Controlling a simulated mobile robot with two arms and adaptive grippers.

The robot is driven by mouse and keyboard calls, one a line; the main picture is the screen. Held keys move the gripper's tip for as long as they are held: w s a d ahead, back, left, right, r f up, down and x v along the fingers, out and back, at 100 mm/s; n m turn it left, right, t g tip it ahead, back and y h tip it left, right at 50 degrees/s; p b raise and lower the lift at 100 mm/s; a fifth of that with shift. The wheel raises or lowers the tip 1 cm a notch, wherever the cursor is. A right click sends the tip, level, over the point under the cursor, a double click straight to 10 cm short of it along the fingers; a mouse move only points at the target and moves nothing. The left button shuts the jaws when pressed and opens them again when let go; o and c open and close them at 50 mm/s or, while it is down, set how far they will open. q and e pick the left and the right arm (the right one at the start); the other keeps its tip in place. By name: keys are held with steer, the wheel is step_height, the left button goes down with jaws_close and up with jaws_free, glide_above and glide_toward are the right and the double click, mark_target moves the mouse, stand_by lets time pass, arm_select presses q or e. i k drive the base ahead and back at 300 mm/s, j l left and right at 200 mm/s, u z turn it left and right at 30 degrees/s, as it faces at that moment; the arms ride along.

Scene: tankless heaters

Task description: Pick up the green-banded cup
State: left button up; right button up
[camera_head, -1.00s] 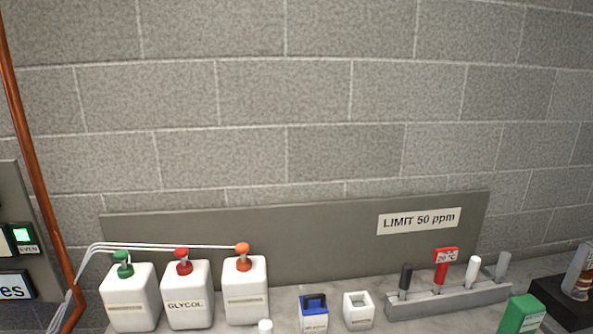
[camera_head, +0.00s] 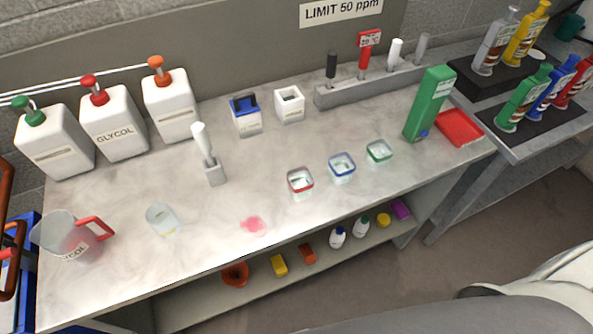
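The green-banded cup (camera_head: 379,151) is a small clear square cup with a green rim. It stands upright on the marble-like counter (camera_head: 120,225), right of the blue-banded cup (camera_head: 341,166) and the red-banded cup (camera_head: 300,182). The three form a slanting row, apart from one another. No gripper shows in the head view. A grey and white rounded shape fills the bottom right corner, and I cannot tell what it is.
A tall green box (camera_head: 429,104) and a red tray (camera_head: 459,128) stand right of the cups. A grey holder with probes (camera_head: 375,83) is behind them. A jug (camera_head: 70,238), a beaker (camera_head: 163,219) and a pink spill (camera_head: 253,226) are left. The counter's front edge lies before the cups.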

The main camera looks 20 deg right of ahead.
mark_target(379, 153)
steer(key=z, duration=1.15)
